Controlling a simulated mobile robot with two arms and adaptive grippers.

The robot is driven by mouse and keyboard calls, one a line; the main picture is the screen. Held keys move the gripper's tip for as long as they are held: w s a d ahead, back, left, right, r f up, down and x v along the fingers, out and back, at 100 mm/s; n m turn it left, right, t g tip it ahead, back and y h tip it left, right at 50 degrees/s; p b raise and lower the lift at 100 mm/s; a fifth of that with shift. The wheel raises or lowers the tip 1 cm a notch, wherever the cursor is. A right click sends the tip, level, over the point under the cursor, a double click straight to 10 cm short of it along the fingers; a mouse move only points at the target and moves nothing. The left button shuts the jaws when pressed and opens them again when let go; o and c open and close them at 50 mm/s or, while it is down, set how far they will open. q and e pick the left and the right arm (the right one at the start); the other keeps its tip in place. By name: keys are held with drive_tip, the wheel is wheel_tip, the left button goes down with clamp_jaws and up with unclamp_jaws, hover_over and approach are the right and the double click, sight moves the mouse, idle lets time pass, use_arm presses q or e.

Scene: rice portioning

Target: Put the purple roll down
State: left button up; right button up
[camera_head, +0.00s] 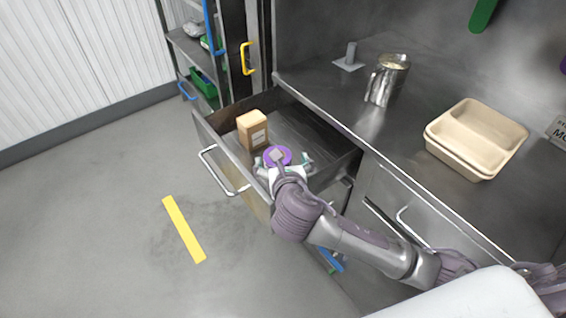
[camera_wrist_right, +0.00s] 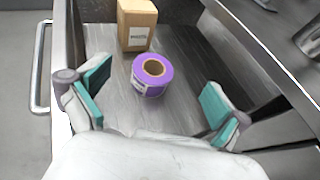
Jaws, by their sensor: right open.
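The purple roll (camera_wrist_right: 152,76) lies in the open drawer (camera_wrist_right: 188,52), with its brown core facing up and a white label on its side. In the head view the roll (camera_head: 278,155) is partly covered by my right wrist. My right gripper (camera_wrist_right: 152,98) is open, its teal-padded fingers wide apart on either side of the roll and clear of it. In the head view my right gripper (camera_head: 284,162) is over the drawer. My left gripper is not in view.
A brown box (camera_head: 252,129) with a label stands in the drawer behind the roll. The drawer's handle (camera_head: 221,172) faces the floor side. On the counter are a metal jug (camera_head: 387,79) and stacked beige trays (camera_head: 475,135). The right part of the drawer floor is clear.

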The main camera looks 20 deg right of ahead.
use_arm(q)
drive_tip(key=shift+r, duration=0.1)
use_arm(e)
drive_tip(key=v, duration=0.2)
drive_tip(key=shift+s, duration=0.25)
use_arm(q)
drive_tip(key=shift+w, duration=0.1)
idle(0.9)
